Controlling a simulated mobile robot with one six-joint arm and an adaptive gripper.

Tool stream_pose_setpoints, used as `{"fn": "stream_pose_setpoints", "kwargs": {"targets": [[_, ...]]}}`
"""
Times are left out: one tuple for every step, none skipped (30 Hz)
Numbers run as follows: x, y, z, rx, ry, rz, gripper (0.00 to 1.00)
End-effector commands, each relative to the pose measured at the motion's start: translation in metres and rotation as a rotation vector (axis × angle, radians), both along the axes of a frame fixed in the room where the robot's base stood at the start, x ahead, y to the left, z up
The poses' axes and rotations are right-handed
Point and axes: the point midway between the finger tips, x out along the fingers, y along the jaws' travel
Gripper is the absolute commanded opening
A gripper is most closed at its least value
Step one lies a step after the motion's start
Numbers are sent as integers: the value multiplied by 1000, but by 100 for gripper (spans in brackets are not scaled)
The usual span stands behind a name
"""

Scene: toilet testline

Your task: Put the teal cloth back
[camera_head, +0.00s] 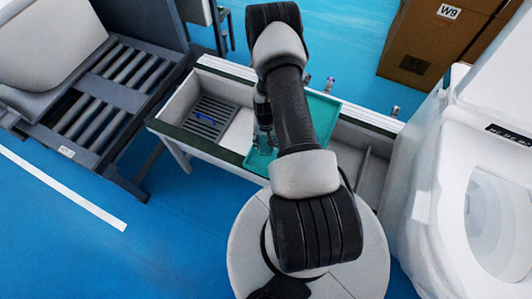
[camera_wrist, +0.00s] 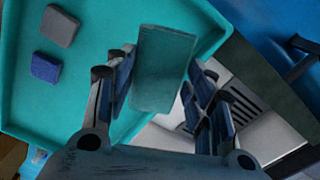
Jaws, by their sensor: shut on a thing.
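The teal cloth (camera_wrist: 163,68) is a flat, darker teal piece between the fingers of my gripper (camera_wrist: 165,80) in the wrist view. My gripper is shut on it. The cloth overlaps the edge of a teal tray (camera_wrist: 75,112) in that view; I cannot tell how high above it the cloth is. A grey piece (camera_wrist: 60,26) and a blue piece (camera_wrist: 46,68) lie apart on the tray. In the head view, my gripper (camera_head: 264,142) points down over the left part of the tray (camera_head: 322,112), and my arm hides much of the tray and the cloth.
The tray sits in a long pale trough (camera_head: 180,105) with a slatted grate (camera_head: 210,117) at its left. A blue object lies on the grate. A white toilet (camera_head: 430,190) stands at right, a cardboard box (camera_head: 430,40) behind, and a grey seat unit (camera_head: 100,90) at left.

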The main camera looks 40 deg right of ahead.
Motion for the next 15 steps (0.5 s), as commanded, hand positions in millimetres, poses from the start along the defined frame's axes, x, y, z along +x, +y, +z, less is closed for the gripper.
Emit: {"fn": "stream_pose_setpoints", "kwargs": {"targets": [[0,0,-16,1,1,0,27],[0,0,-22,1,1,1,27],[0,0,-28,0,0,1,27],[0,0,-32,0,0,1,27],[0,0,-35,0,0,1,27],[0,0,-38,-1,-1,1,27],[1,0,-39,-1,-1,1,27],[1,0,-41,-1,-1,1,27],[0,0,-43,-1,-1,1,27],[0,0,-44,0,0,1,27],[0,0,-47,0,0,1,27],[0,0,-51,0,0,1,27],[0,0,-55,0,0,1,27],[0,0,-60,1,1,1,27],[-1,1,-67,1,1,1,27]]}}
